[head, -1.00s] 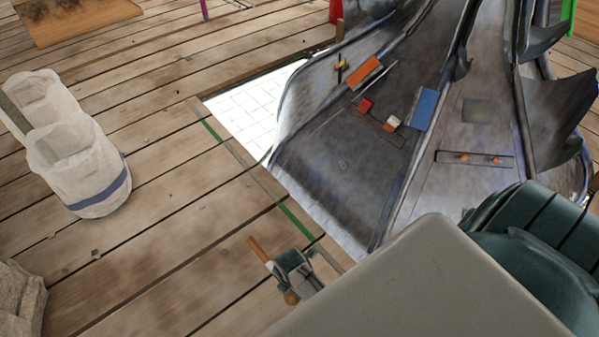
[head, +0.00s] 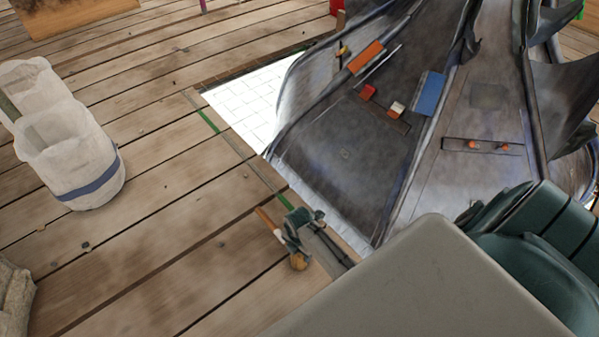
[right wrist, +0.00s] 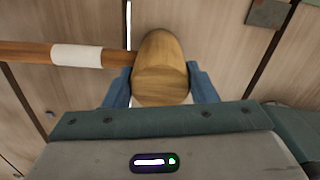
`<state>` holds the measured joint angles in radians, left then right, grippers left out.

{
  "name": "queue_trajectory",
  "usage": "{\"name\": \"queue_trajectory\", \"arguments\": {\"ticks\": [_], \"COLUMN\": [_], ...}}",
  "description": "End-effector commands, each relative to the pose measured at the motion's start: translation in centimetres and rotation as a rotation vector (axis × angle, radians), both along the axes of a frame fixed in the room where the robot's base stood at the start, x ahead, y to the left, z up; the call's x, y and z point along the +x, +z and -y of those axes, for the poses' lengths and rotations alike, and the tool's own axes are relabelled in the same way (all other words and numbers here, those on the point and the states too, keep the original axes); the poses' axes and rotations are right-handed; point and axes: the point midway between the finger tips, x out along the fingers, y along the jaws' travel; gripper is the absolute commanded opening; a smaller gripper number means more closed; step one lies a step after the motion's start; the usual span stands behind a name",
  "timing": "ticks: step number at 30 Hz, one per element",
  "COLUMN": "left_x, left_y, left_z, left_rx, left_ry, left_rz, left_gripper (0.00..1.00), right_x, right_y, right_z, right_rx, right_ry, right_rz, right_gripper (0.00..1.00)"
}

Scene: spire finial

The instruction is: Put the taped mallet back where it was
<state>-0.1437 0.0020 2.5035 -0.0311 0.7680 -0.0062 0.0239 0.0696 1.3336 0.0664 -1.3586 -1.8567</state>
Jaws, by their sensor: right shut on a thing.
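The taped mallet has a rounded wooden head (right wrist: 160,68) and a brown handle with a white tape band (right wrist: 77,57), pointing left in the right wrist view. My right gripper (right wrist: 160,88) is shut on the wooden head, one blue finger on each side. In the head view my right gripper (head: 302,226) is over the planks at the lower middle, with the mallet's head (head: 298,262) below it and its handle (head: 265,217) to the left. Planks lie behind the mallet; its height above them is hard to tell. My left gripper is not in view.
Whitish cloth bags, one with a blue band (head: 92,188), stand at the left. The dark metal spire (head: 340,160) rises at the right through an opening, bearing an orange block (head: 366,57), a red block (head: 368,92) and a blue block (head: 428,93). Planks between are mostly clear.

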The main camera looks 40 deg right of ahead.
Motion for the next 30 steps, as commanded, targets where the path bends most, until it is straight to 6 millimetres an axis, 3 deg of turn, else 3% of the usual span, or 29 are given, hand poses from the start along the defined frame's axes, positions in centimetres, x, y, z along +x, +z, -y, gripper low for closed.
{"name": "queue_trajectory", "arguments": {"ticks": [8, 9, 12, 22, 26, 30], "left_x": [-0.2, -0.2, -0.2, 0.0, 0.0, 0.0], "left_y": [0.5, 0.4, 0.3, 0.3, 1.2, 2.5], "left_z": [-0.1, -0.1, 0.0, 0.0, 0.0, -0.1], "left_rx": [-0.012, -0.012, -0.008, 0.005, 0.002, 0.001], "left_ry": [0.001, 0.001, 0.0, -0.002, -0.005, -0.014], "left_rz": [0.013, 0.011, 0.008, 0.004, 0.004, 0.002], "left_gripper": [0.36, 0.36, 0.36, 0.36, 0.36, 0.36], "right_x": [0.1, 0.0, 0.0, 0.0, 0.1, 0.1], "right_y": [0.1, -0.1, -0.1, 0.2, 1.9, 5.0], "right_z": [0.0, 0.0, 0.0, 0.0, 0.0, 0.0], "right_rx": [0.0, 0.0, 0.0, 0.001, 0.0, 0.0], "right_ry": [0.0, 0.0, 0.0, 0.0, 0.0, 0.0], "right_rz": [0.002, 0.0, 0.001, 0.002, 0.003, 0.004], "right_gripper": [0.04, 0.53, 0.73, 0.73, 0.73, 0.73]}}
